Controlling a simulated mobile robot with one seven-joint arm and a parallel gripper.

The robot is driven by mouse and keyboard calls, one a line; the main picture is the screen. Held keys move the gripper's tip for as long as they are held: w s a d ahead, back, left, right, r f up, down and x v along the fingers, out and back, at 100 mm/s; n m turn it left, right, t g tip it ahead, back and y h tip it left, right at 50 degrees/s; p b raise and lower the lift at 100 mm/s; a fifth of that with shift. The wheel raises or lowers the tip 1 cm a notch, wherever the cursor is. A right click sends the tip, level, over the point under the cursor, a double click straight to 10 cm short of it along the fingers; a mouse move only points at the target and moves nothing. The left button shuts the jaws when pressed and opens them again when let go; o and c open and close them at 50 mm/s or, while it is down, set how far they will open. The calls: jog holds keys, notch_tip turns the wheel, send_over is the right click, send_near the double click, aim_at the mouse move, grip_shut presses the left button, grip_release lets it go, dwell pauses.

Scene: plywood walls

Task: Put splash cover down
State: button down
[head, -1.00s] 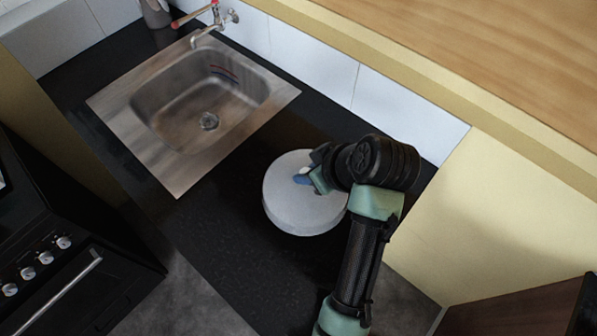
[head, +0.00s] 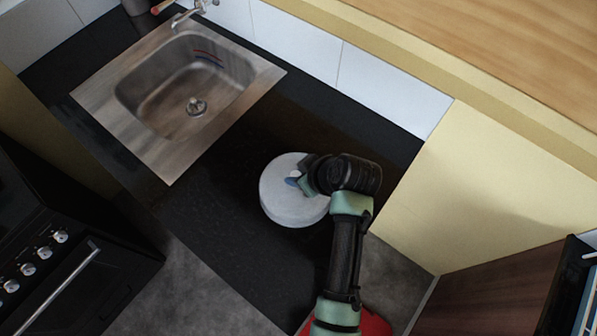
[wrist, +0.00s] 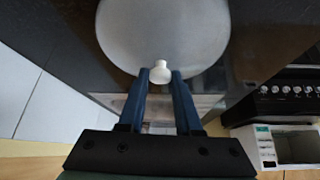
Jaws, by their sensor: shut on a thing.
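The splash cover (head: 291,207) is a round pale grey disc with a small white knob. In the head view it is over the black counter (head: 232,238), right of the sink. I cannot tell whether its underside touches the counter. My gripper (head: 294,181) is at the knob on the cover's top. In the wrist view the blue fingers of my gripper (wrist: 160,76) are shut on the white knob, and the cover (wrist: 165,35) fills the upper middle. The cover's right edge is partly hidden by my arm in the head view.
A steel sink (head: 150,135) with a tap (head: 190,14) is set in the counter at the upper left. A black oven (head: 60,265) stands at the lower left. A tiled wall and a cream panel (head: 480,190) bound the counter. Bare counter lies below the cover.

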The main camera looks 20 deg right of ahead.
jog(key=shift+f, duration=0.2)
jog(key=c, duration=0.6)
grip_release()
jog(key=shift+r, duration=0.1)
jog(key=v, duration=1.2)
jog(key=shift+r+b, duration=0.15)
jog(key=shift+b, duration=0.3)
